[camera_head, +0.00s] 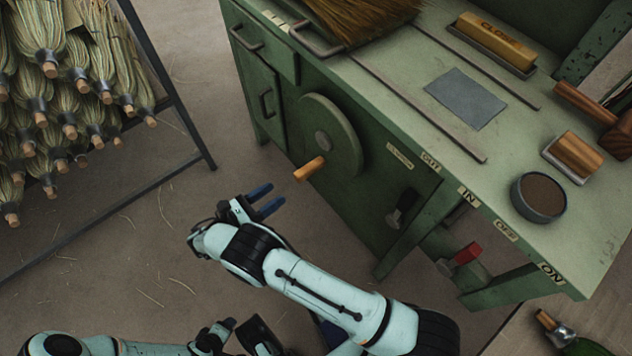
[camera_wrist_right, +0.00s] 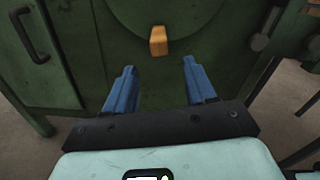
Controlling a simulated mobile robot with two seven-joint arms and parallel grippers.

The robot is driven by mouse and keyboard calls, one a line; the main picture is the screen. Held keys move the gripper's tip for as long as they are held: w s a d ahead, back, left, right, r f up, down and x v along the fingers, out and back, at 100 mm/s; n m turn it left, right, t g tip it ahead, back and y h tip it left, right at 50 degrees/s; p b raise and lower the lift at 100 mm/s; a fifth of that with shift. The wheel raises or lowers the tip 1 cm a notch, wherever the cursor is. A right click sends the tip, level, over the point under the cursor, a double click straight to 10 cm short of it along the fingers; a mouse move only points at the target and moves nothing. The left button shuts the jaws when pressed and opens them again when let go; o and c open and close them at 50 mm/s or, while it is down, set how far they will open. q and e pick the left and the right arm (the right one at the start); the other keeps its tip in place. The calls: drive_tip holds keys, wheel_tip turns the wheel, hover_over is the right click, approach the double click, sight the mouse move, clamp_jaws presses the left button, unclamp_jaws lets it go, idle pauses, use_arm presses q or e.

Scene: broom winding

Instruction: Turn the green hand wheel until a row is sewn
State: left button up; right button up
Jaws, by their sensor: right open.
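The green hand wheel (camera_head: 331,137) is on the front of the green machine cabinet, with a wooden crank handle (camera_head: 309,168) sticking out at its lower left. In the right wrist view the wheel's lower part (camera_wrist_right: 190,22) shows at the top, with the handle (camera_wrist_right: 158,41) ahead of the fingers. My right gripper (camera_head: 263,200) is open and empty, its blue fingers apart, short of the handle and below it in the head view. The handle lines up roughly with the gap between the fingers (camera_wrist_right: 162,88). A straw broom (camera_head: 362,15) lies on the cabinet top.
A rack of small brooms (camera_head: 60,95) stands at the left. A black lever (camera_head: 402,208) and a red-handled lever (camera_head: 461,257) stick out of the cabinet front. The top holds a grey cloth (camera_head: 466,98), a bowl (camera_head: 538,197) and wooden-backed tools. Floor left of the wheel is clear.

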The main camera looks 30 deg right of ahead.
approach(324, 159)
drive_tip(key=shift+m, duration=0.4)
drive_tip(key=d, duration=0.3)
drive_tip(key=w+d+f, duration=0.1)
drive_tip(key=shift+d+f, duration=0.1)
drive_tip(key=shift+d, duration=0.3)
clamp_jaws()
